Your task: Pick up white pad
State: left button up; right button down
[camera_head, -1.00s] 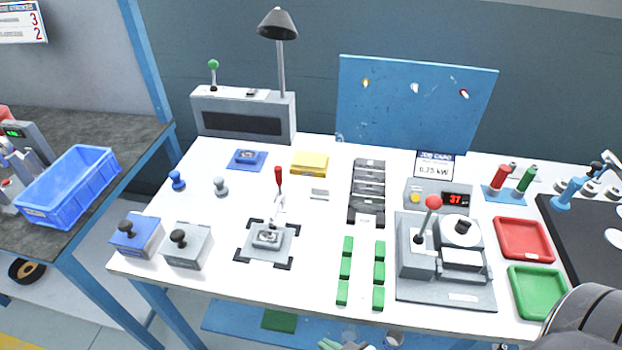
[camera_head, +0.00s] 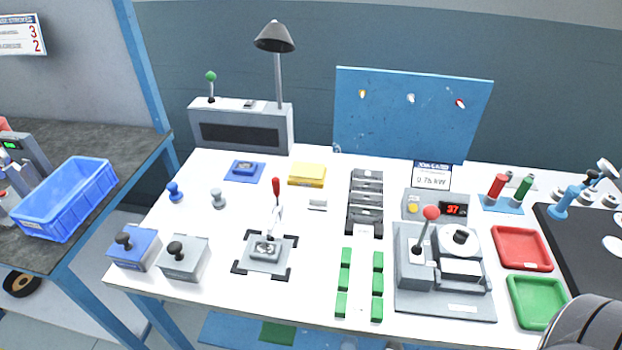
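No piece is clearly marked as the white pad. A white piece (camera_head: 410,98) hangs on the blue back board between a yellow one and a red one. A small pale block (camera_head: 317,204) lies on the bench below the yellow pad (camera_head: 307,175). Round white pieces (camera_head: 613,245) show at the right edge on and near the black mat. I cannot tell which of these is the pad. Neither gripper is in view; only a dark rounded part of my arm shows in the bottom right corner.
The white bench (camera_head: 215,285) carries a grey lever press (camera_head: 440,280), a fixture with a red lever (camera_head: 265,250), green blocks (camera_head: 343,280), a red tray (camera_head: 522,248) and a green tray (camera_head: 537,302). A blue crate (camera_head: 65,200) stands on the left table. A tall lamp (camera_head: 277,65) rises behind.

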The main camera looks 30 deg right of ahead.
aim_at(317, 201)
jog(key=i+j+z, duration=0.15)
jog(key=j+z, duration=0.25)
jog(key=j, duration=0.3)
jog(key=j+z, duration=0.4)
jog(key=j, duration=0.3)
